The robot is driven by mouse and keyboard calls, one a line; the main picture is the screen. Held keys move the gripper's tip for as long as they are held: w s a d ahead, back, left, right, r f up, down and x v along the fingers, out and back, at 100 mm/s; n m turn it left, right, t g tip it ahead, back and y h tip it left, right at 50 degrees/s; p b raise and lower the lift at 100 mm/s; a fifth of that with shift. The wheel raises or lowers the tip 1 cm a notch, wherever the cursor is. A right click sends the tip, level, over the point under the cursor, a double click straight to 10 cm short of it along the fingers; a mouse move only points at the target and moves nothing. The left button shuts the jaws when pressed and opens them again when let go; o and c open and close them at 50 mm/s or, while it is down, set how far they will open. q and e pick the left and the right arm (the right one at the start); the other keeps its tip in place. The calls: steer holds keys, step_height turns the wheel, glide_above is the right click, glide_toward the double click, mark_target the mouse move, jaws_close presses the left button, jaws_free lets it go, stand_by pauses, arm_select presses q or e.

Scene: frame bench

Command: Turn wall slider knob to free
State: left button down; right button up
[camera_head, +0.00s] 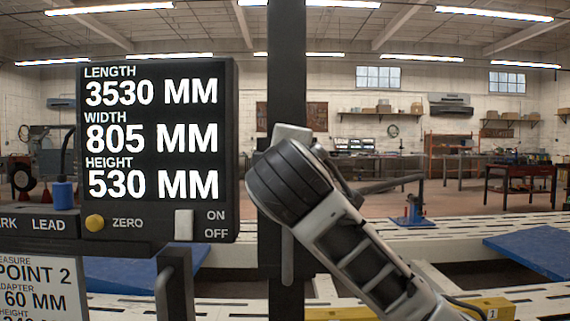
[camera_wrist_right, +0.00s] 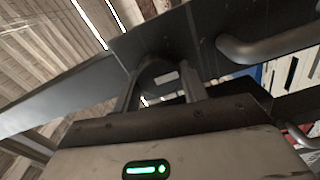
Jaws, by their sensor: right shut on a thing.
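The wall slider is on a dark upright post (camera_head: 287,60) in the middle of the head view. My right arm comes in from the lower right, and its wrist covers the part of the post where the knob would be. In the right wrist view, my right gripper (camera_wrist_right: 160,82) has its two fingers around a dark rounded knob (camera_wrist_right: 152,66), against a dark flat plate. It is shut on this knob. The knob's setting cannot be read. My left gripper is in neither view.
A measuring display (camera_head: 158,150) with length, width and height readings stands left of the post. A dark handle (camera_head: 175,285) is below it, close to the post. A blue clamp (camera_head: 414,210) stands on the bench rails to the right.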

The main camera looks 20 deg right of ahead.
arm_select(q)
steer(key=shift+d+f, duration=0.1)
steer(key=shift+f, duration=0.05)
arm_select(e)
steer(key=o, duration=1)
steer(key=shift+s, duration=0.1)
arm_select(q)
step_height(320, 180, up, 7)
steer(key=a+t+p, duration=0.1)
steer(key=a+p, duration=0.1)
steer(key=p, duration=0.2)
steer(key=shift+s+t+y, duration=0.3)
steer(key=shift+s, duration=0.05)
arm_select(e)
steer(key=v, duration=1.5)
steer(key=shift+s, duration=0.4)
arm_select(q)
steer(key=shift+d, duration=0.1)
arm_select(e)
steer(key=shift+a, duration=0.15)
